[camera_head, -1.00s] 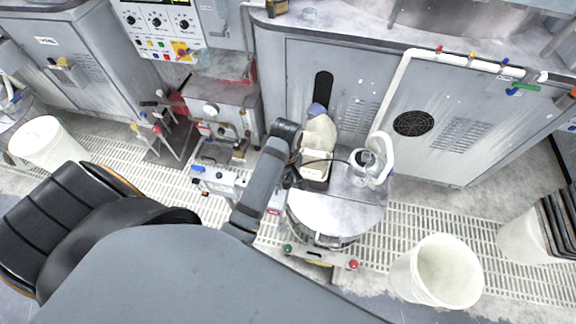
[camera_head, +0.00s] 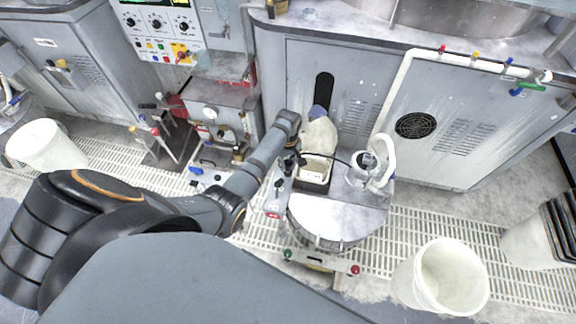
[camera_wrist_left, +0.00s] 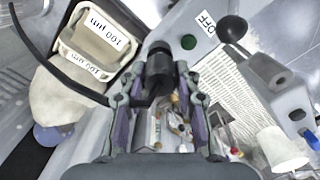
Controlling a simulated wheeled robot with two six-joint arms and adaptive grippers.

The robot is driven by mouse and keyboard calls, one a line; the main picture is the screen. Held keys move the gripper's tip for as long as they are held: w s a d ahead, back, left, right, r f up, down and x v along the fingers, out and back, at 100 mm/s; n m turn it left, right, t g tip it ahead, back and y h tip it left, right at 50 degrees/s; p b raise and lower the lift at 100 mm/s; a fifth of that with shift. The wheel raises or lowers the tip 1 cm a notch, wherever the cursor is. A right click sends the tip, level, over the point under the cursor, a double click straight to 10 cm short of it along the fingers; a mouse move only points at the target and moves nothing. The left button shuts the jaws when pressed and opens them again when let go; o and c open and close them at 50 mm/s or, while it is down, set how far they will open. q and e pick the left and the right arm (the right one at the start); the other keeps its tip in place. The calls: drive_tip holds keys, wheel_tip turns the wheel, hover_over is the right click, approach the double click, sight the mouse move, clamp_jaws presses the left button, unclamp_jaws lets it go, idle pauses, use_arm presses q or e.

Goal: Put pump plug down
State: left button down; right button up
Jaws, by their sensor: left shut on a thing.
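My left gripper (camera_head: 290,162) reaches in over the left edge of the round drum top. In the left wrist view my left gripper (camera_wrist_left: 158,88) is shut on the black pump plug (camera_wrist_left: 159,70), which sits between its fingers. A black cable (camera_head: 338,159) runs from beside the gripper to the pump (camera_head: 367,160) with its white hose on the drum top (camera_head: 335,215). The cable also shows in the left wrist view (camera_wrist_left: 45,62). A grey switch box (camera_head: 276,197) is just below the gripper; its OFF label and green button (camera_wrist_left: 189,42) show in the wrist view. My right gripper is out of view.
A white tub (camera_head: 316,169) marked 100 µm in the wrist view and a blue-capped bottle (camera_head: 319,132) stand close beside the gripper. A grey cabinet (camera_head: 350,75) rises behind. White buckets (camera_head: 440,275) stand on the grated floor.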

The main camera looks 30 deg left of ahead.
sight(288, 162)
use_arm(q)
drive_tip(key=shift+f, duration=0.75)
drive_tip(key=c, duration=1)
unclamp_jaws()
drive_tip(key=shift+f, duration=0.1)
drive_tip(key=shift+o, duration=0.2)
wheel_tip(288, 162, up, 12)
drive_tip(key=p, duration=0.1)
drive_tip(key=shift+p, duration=0.4)
